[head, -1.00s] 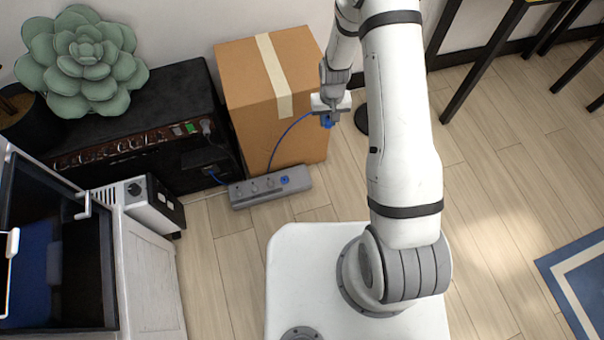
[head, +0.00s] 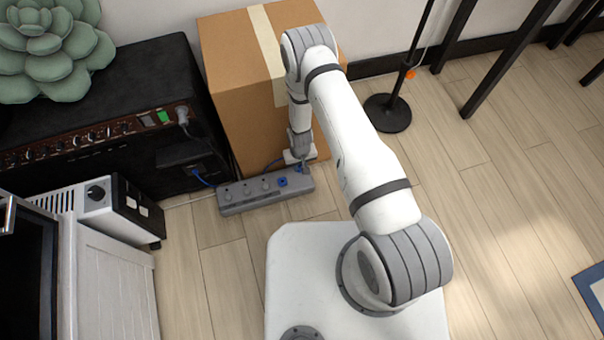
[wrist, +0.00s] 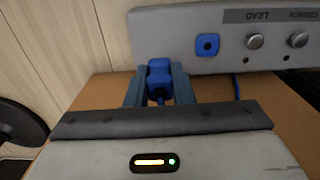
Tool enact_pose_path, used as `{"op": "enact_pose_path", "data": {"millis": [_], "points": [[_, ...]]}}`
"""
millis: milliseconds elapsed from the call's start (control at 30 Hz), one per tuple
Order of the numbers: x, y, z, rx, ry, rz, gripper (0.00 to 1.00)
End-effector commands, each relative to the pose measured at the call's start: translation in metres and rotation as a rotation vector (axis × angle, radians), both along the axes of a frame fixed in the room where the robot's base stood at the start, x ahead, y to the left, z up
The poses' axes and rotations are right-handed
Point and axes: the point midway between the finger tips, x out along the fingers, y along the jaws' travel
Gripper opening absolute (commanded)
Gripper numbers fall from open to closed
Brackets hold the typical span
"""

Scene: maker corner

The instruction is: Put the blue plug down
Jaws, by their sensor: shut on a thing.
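The blue plug (wrist: 160,74) sits between the two fingers of my gripper (wrist: 158,84) in the wrist view, with its blue cord trailing below. In the head view the plug (head: 301,169) is small and partly hidden by my gripper (head: 300,163). My gripper is shut on the plug, low in front of the cardboard box and by the right end of the grey strip (head: 238,201). In the wrist view the plug overlaps the edge of the strip (wrist: 190,32); I cannot tell whether they touch. A blue socket (wrist: 207,44) is beside the plug.
The cardboard box (head: 232,106) stands close behind my gripper. A black amplifier (head: 110,85) with a plant on it is at the left, and a white cabinet (head: 110,290) is in front of it. A round black stand base (head: 387,114) is at the right. Floor right of the strip is clear.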

Motion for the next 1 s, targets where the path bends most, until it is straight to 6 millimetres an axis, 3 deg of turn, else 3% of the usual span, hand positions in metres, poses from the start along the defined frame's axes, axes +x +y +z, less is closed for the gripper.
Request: {"op": "enact_pose_path", "data": {"millis": [33, 267, 500, 1000], "points": [[0.0, -0.001, -0.012, 0.0, 0.0, -0.002, 0.0], [0.001, -0.002, -0.029, 0.0, 0.0, -0.006, 0.0], [0.001, -0.003, -0.06, 0.0, 0.0, -0.007, 0.0], [0.001, -0.004, -0.067, 0.0, 0.0, -0.009, 0.0]]}}
